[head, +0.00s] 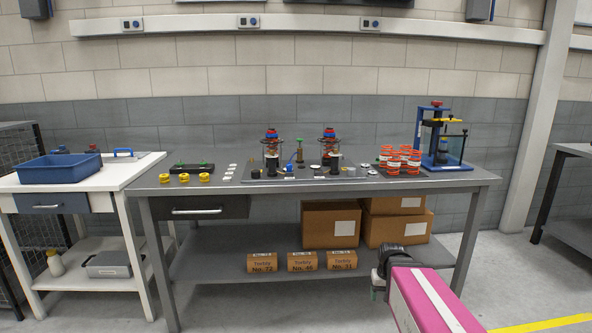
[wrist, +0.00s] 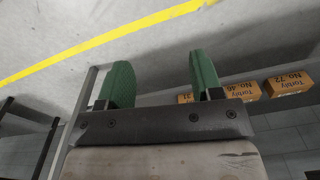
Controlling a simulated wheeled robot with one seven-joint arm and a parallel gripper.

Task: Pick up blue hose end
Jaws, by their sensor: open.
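The grey workbench (head: 460,181) carries a chassis fixture with two upright spring assemblies, the left one (head: 271,150) and the right one (head: 329,148). A small blue piece (head: 288,168) shows between them, low on the fixture plate; it is too small to tell whether it is the blue hose end. My gripper (head: 375,293) hangs in front of the bench, below its top. In the wrist view my gripper (wrist: 161,78) has its two green fingers wide apart, with nothing between them.
Orange springs (head: 402,160) and a blue press (head: 440,136) stand on the bench's right side. Yellow rings (head: 181,178) lie at its left. Cartons (head: 330,225) and small labelled boxes (head: 302,261) sit on the lower shelf. A blue bin (head: 60,168) is on the white table.

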